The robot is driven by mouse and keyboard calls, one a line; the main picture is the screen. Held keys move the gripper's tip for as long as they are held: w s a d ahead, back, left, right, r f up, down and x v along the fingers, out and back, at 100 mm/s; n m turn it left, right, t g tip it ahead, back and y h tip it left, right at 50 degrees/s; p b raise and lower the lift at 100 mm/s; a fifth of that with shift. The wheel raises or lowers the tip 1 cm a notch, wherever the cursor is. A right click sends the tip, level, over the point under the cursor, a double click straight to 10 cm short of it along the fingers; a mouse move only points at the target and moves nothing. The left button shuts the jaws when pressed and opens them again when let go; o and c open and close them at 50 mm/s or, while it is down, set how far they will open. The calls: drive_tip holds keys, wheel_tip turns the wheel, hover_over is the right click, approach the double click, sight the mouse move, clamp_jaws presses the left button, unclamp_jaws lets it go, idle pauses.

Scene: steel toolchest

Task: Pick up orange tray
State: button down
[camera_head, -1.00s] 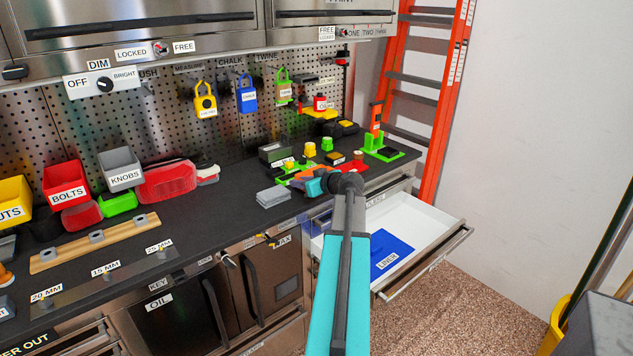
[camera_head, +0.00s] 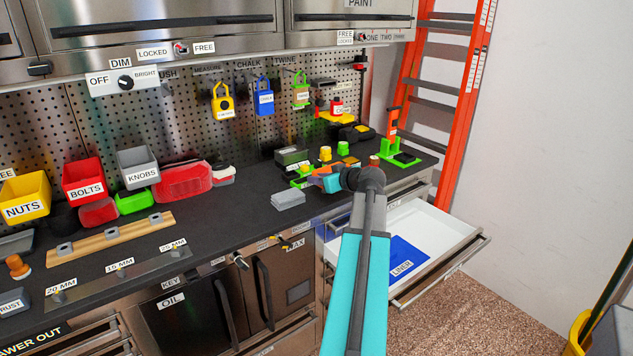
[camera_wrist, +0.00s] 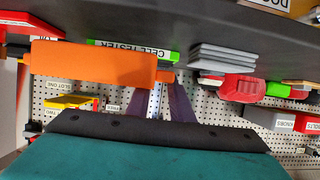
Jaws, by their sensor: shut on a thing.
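The orange tray (camera_wrist: 93,62) fills the upper left of the wrist view, seen from close by. My gripper (camera_wrist: 162,88) is shut on its narrow end, with the two dark fingers around it. In the head view only a small part of the orange tray (camera_head: 322,173) shows, beside my gripper (camera_head: 330,183) above the right part of the dark worktop. My wrist and arm hide much of it there. I cannot tell whether the tray is clear of the worktop.
A green cell tester (camera_wrist: 135,50) and grey stacked plates (camera_head: 288,199) are close by. Yellow and green small items (camera_head: 326,153) stand behind. An open white drawer (camera_head: 440,232) with a blue liner (camera_head: 405,252) juts out below right. Bins (camera_head: 84,179) stand left.

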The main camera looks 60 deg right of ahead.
drive_tip(key=s+a+b, duration=0.1)
drive_tip(key=s+a, duration=0.2)
drive_tip(key=s, duration=0.3)
drive_tip(key=s+a+r+b, duration=0.1)
drive_tip(key=s+a, duration=0.3)
drive_tip(key=s, duration=0.1)
drive_tip(key=shift+s+a+r, duration=0.15)
drive_tip(key=shift+s+a, duration=0.15)
drive_tip(key=shift+s, duration=0.1)
drive_tip(key=shift+w, duration=0.1)
